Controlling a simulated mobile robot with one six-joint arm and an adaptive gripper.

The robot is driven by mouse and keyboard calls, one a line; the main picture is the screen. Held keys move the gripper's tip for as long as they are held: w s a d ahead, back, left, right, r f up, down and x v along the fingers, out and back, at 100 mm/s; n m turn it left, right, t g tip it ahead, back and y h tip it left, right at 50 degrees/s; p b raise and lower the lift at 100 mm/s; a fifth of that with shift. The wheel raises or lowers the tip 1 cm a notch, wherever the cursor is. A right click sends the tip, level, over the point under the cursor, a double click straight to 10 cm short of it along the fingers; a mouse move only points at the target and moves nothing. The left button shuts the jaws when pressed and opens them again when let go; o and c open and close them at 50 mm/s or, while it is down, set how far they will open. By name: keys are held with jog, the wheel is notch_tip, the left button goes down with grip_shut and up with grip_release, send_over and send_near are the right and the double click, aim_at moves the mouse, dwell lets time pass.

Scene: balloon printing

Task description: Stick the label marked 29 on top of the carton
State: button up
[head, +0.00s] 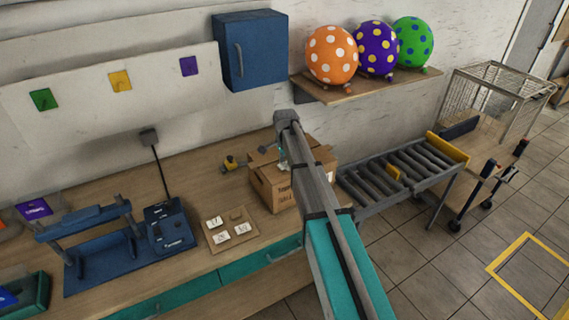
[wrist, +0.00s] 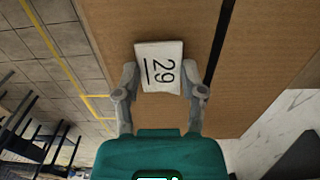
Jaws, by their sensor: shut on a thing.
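The white label marked 29 (wrist: 160,68) is between the fingers of my gripper (wrist: 159,76) in the wrist view, its number turned sideways. My gripper is shut on it. Brown cardboard of the carton (wrist: 125,25) lies behind the label, with a dark line running across it to the right. I cannot tell whether the label touches the cardboard. In the head view the carton (head: 272,193) stands on the bench at the near end of the roller conveyor. My arm covers part of it, and the label is not clear there.
A small board (head: 211,245) with several white labels lies left of the carton. A yellow item (head: 230,163) sits behind it. The roller conveyor (head: 385,182) is to the right, a blue press (head: 95,250) to the left. A shelf (head: 340,92) with balloons and a blue cabinet (head: 262,60) hang above.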

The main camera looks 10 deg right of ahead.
jog(key=shift+f, duration=0.1)
dwell(0.3)
jog(key=o, duration=0.8)
jog(key=shift+c, duration=0.2)
notch_tip(320, 180, up, 8)
jog(key=p, duration=0.8)
jog(key=c, duration=0.5)
jog(key=shift+r+p, duration=0.5)
jog(key=shift+r, duration=0.05)
grip_shut()
jog(key=shift+f, duration=0.2)
